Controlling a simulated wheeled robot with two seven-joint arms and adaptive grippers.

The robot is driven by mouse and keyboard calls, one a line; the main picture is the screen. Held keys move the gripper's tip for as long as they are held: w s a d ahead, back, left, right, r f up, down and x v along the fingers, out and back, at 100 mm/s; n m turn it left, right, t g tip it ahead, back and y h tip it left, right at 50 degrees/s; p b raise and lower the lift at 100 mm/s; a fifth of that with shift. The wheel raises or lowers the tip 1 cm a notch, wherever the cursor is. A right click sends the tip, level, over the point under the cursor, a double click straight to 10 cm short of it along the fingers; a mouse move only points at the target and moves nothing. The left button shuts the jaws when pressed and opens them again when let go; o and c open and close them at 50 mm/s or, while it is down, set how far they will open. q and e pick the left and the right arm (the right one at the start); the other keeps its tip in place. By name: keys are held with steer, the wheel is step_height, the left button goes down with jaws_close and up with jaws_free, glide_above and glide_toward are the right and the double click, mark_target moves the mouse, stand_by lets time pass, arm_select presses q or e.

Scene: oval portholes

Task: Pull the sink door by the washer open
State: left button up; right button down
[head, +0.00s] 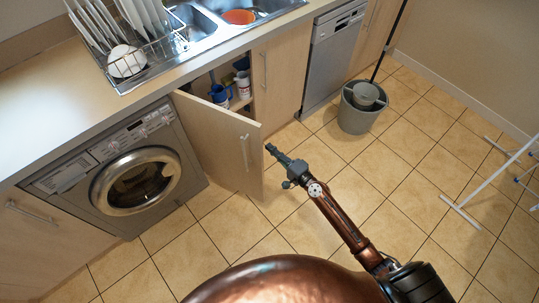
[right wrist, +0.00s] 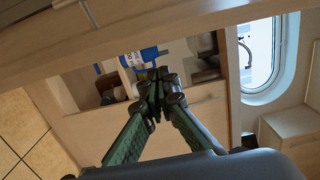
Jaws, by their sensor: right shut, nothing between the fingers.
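The sink door by the washer (head: 215,135) is a pale wood panel with a bar handle (head: 245,152). It stands partly open, swung out from the cabinet beside the washer (head: 130,170), with its free edge toward the right. Behind it the cabinet interior shows blue and white items (head: 221,95). My right gripper (head: 271,149) is shut and empty, just right of the door's free edge; I cannot tell whether it touches. In the right wrist view its closed fingers (right wrist: 155,82) point toward the shelf with a blue-labelled container (right wrist: 143,57). My left gripper is not in view.
A grey bucket (head: 362,107) stands on the tiles by the dishwasher (head: 333,55). A white drying rack (head: 490,180) is at the right. The counter (head: 60,110) holds a dish rack (head: 140,60). Tiled floor (head: 395,165) between the bucket and drying rack is clear.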

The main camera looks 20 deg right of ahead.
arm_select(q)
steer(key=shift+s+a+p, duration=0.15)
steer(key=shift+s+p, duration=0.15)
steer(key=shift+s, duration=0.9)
arm_select(e)
steer(key=shift+s+a, duration=1.05)
steer(key=shift+s, duration=0.05)
